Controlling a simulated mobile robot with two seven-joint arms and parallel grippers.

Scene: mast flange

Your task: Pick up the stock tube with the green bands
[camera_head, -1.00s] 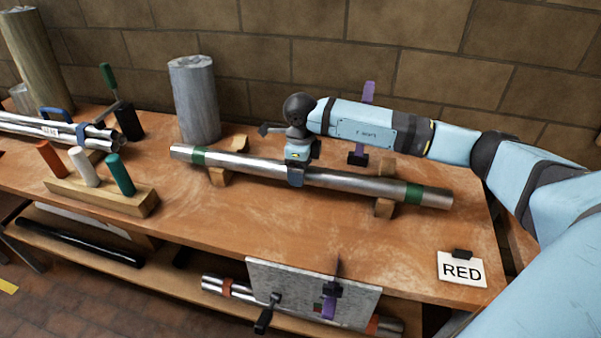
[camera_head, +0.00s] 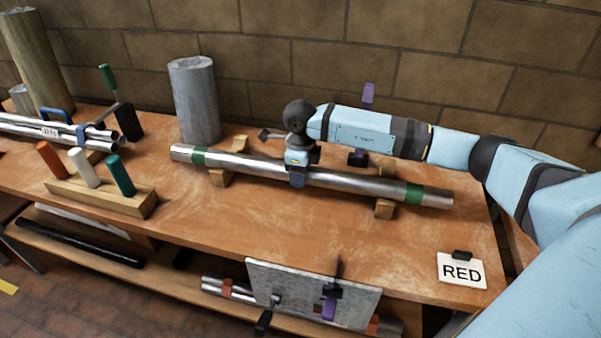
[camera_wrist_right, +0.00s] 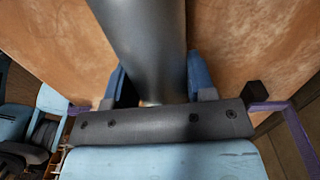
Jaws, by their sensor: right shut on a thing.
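The stock tube with the green bands (camera_head: 345,181) is a long silver tube lying across wooden cradles on the bench, with a green band near each end. My right gripper (camera_head: 297,178) is shut on it near its middle, coming from above. In the right wrist view the grey tube (camera_wrist_right: 145,50) runs between the two blue fingers of my right gripper (camera_wrist_right: 155,92). The tube still appears to lie at the height of the cradles; I cannot tell whether it is clear of them. My left gripper is not in view.
A grey cylinder (camera_head: 194,100) stands behind the tube's left end. A purple clamp (camera_head: 359,157) stands behind my right wrist. A rack (camera_head: 100,196) with red, white and green sticks is at the left. A RED card (camera_head: 461,271) sits at the right. Another tube (camera_head: 215,286) lies on the lower shelf.

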